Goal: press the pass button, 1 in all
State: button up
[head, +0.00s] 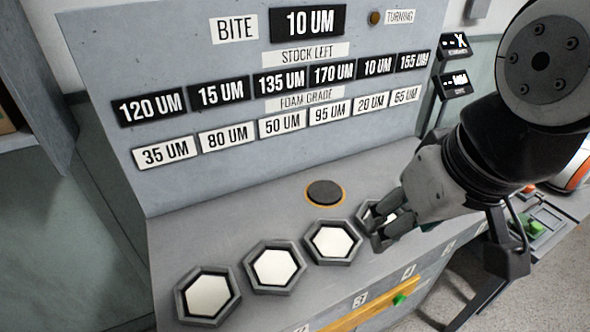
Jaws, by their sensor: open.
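My gripper (388,222) is open and points down-left over the grey console ledge. It partly hides a hexagonal pad (369,213) at the right of the row; I cannot tell whether it touches it. No button is readably labelled "pass". A green button (537,228) sits on a small panel at the far right, beyond my wrist, with a red-orange piece (528,188) behind it. A round black disc with an orange ring (324,193) lies on the ledge, left of my gripper. A small green piece (399,299) is on a yellow bar at the front.
White-topped hexagonal pads (274,267) line the ledge. The upright board (230,185) reads BITE 10 UM, with STOCK LEFT and FOAM GRADE rows. A dull brown lamp (375,18) is beside TURNING. Two small dark displays (455,85) stand at right. The ledge around the disc is clear.

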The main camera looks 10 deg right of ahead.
aim_at(399, 299)
jog(key=k+l+z, duration=0.1)
jog(key=z, duration=0.4)
jog(key=i+j+z, duration=0.1)
jog(key=k+l, duration=0.1)
jog(key=l, duration=0.35)
jog(key=k+l, duration=0.1)
jog(key=l, duration=0.35)
jog(key=k+l, duration=0.1)
jog(key=l, duration=0.4)
jog(key=k+l, duration=0.1)
jog(key=l, duration=0.35)
jog(key=k+l, duration=0.1)
jog(key=l, duration=0.35)
